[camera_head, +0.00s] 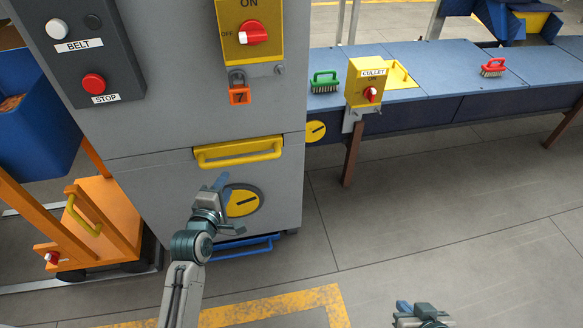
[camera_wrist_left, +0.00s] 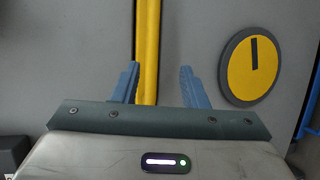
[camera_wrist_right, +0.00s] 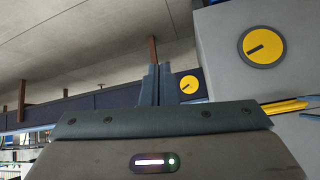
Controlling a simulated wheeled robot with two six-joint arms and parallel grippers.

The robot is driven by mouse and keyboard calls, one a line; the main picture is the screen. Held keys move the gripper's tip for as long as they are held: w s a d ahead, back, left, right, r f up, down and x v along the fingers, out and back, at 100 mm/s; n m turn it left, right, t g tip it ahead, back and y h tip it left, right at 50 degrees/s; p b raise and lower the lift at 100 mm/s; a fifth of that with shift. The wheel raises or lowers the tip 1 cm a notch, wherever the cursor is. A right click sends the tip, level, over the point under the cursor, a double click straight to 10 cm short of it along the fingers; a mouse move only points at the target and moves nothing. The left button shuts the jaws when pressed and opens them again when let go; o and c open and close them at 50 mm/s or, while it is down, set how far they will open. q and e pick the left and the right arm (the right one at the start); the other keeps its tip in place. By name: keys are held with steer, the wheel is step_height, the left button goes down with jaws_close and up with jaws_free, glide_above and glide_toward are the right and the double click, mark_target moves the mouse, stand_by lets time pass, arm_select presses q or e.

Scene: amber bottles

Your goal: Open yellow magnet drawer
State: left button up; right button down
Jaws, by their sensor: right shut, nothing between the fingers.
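The yellow handle (camera_head: 238,150) is a horizontal bar across the front of the grey cabinet (camera_head: 150,190), above a round yellow dial (camera_head: 243,203) with a black slot. The drawer front behind the bar looks flush with the cabinet. My left gripper (camera_head: 229,206) is open and empty, in front of the cabinet just below the handle. In the left wrist view the handle (camera_wrist_left: 147,40) lies beyond the fingers, in line with the gap between them and closer to the left finger. My right gripper (camera_wrist_right: 157,75) is shut and empty, low at the bottom in the head view (camera_head: 418,312).
A blue handle (camera_head: 243,246) sits low on the cabinet. An orange cart (camera_head: 100,235) stands at the left. A blue bench (camera_head: 430,70) with a yellow cullet switch box (camera_head: 366,82) and brushes is at the right. The grey floor (camera_head: 430,210) is clear.

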mark_target(238, 163)
arm_select(q)
steer(key=x, duration=0.3)
steer(key=r+b+x, duration=0.1)
steer(key=x, duration=0.6)
steer(key=shift+w+d, duration=0.15)
steer(key=shift+w, duration=0.3)
arm_select(e)
steer(key=shift+w+a+r+m+t, duration=0.1)
steer(key=shift+w+a+m+t, duration=0.2)
steer(key=shift+t, duration=0.5)
arm_select(q)
steer(key=shift+c, duration=0.2)
arm_select(e)
steer(key=shift+s, duration=0.1)
arm_select(q)
jaws_close()
